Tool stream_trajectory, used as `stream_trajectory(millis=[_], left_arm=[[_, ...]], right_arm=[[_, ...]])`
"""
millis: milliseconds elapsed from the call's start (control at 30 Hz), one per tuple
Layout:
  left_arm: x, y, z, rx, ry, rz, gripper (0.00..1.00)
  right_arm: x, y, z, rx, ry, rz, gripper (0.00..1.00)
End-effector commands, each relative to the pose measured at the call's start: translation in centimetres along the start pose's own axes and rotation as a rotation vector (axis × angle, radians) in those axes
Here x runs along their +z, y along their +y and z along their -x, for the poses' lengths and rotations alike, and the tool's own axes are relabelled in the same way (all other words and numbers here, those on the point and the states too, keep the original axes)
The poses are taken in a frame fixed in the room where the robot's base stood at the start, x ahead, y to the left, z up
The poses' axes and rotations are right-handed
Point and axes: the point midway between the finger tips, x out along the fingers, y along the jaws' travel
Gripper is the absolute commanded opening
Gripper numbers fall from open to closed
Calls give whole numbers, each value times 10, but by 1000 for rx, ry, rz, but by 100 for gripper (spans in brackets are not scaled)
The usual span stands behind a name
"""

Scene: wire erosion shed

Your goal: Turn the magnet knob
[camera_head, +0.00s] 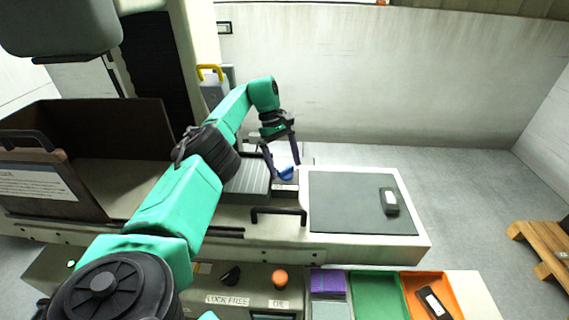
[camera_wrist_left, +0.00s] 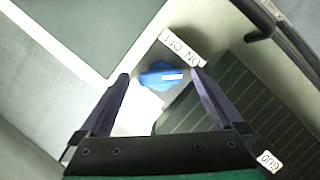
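The magnet knob (camera_head: 286,173) is blue and sits on the machine bed, left of the dark grey plate. It also shows in the left wrist view (camera_wrist_left: 161,76), with a white mark on it, beside a label reading ON OFF (camera_wrist_left: 182,47). My left gripper (camera_head: 283,167) is open over the knob. In the left wrist view its two fingertips stand on either side of the knob, with a gap visible on each side. Whether the fingertips are down level with the knob is hard to tell. My right gripper is not in view.
A ribbed grey block (camera_head: 249,180) lies beside the knob. The dark plate (camera_head: 345,205) holds a small black device (camera_head: 389,201). A black handle (camera_head: 278,212) is in front. A brown open box (camera_head: 120,190) stands left; coloured bins (camera_head: 372,292) are at the front.

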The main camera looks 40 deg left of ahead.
Motion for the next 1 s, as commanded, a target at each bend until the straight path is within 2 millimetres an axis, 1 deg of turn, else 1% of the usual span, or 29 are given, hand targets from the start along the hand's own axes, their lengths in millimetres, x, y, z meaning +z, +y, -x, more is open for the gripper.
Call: stream_trajectory(millis=[133, 233, 333, 433, 500, 533, 600, 700, 833, 900, 1000], left_arm=[[0, 0, 1, -1, 0, 1, 100], [4, 0, 10, -1, 1, 0, 100], [12, 0, 28, 2, 1, -1, 100], [24, 1, 57, 5, 1, 0, 100], [34, 1, 82, 2, 0, 1, 100], [38, 1, 91, 3, 1, 1, 100], [49, 1, 117, 0, 0, 2, 100], [59, 0, 143, -1, 0, 1, 100], [70, 0, 170, -1, 1, 1, 100], [74, 1, 180, -1, 0, 1, 100], [77, 1, 186, 0, 0, 0, 100]], right_arm=[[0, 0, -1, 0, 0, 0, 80], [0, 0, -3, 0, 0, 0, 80], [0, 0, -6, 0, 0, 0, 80], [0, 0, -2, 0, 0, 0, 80], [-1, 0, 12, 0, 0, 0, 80], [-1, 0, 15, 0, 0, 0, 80], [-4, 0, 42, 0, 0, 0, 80], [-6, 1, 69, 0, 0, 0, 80], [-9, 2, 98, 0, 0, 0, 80], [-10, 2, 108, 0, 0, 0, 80], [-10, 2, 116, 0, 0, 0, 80]])
